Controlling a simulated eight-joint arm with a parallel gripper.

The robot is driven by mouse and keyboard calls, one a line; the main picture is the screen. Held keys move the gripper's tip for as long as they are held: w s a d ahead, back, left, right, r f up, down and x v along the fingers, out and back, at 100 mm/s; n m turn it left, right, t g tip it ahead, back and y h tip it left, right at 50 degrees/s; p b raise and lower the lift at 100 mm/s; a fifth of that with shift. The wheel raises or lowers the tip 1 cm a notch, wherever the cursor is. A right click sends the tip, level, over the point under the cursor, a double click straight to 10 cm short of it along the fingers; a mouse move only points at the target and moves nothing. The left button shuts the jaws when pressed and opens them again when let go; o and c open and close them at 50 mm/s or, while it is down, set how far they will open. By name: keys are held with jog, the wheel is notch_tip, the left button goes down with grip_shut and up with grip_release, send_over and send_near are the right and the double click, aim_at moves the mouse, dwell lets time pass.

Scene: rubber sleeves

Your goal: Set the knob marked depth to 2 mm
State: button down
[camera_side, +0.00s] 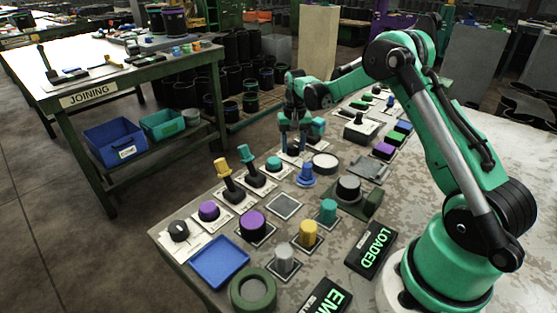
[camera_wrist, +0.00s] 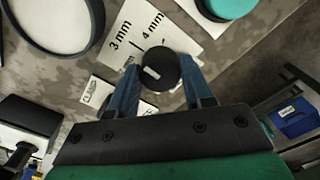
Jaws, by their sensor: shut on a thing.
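In the wrist view a round black knob (camera_wrist: 162,64) with a short white mark stands on a white plate (camera_wrist: 186,20) printed "3 mm" and "4 mm". The white mark is on the left part of the knob's top; which number it points to is not clear. My gripper (camera_wrist: 160,82) is shut on the knob, one blue finger on each side.
In the side view a white round disc (camera_side: 325,163) and a blue knob (camera_side: 306,174) are close to my gripper. Yellow and teal levers (camera_side: 224,170) stand toward the front left. A blue tray (camera_side: 219,262) lies at the panel's front edge. A small printed label (camera_wrist: 98,95) is near the knob.

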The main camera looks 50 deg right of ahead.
aim_at(293, 145)
jog(key=n, duration=1.2)
jog(key=shift+n, duration=0.3)
dwell(0.3)
jog(key=shift+c, duration=1.7)
grip_release()
jog(key=shift+r, duration=2.8)
